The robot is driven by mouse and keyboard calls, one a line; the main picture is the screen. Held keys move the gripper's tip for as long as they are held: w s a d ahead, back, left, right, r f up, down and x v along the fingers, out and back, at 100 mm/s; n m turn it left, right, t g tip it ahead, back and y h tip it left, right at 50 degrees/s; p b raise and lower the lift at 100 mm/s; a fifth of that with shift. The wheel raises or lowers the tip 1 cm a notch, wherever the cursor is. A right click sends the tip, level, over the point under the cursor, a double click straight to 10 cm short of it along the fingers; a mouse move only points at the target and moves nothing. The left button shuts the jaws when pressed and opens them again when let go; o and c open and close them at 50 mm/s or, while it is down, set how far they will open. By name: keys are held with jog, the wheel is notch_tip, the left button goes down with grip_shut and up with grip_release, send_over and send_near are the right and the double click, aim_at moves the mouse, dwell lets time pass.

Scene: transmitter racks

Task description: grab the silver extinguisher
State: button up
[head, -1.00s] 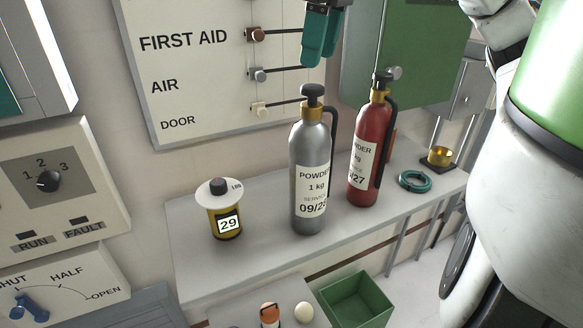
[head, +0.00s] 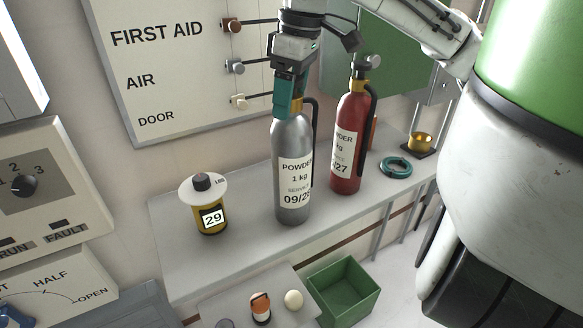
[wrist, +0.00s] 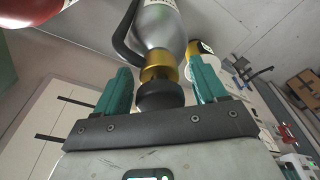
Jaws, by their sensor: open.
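The silver extinguisher (head: 291,185) stands upright on the grey shelf, with a white "POWDER 1 kg" label and a black hose on its right side. My gripper (head: 289,98) is at its top in the head view, and its teal fingers hide the black knob and most of the brass neck. In the wrist view the gripper (wrist: 162,92) is open. Its teal fingers stand on either side of the black knob and the brass neck (wrist: 160,70) of the silver extinguisher (wrist: 160,25), with gaps visible on both sides.
A red extinguisher (head: 346,150) stands close on the right. A yellow canister (head: 210,219) with a white disc stands left. A teal ring (head: 396,167) and a brass cup (head: 420,142) lie right. A wall board with pegs (head: 160,60) is behind. A green bin (head: 343,291) is below.

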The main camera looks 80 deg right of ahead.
jog(key=shift+c, duration=0.3)
grip_shut()
dwell(0.4)
dwell(0.6)
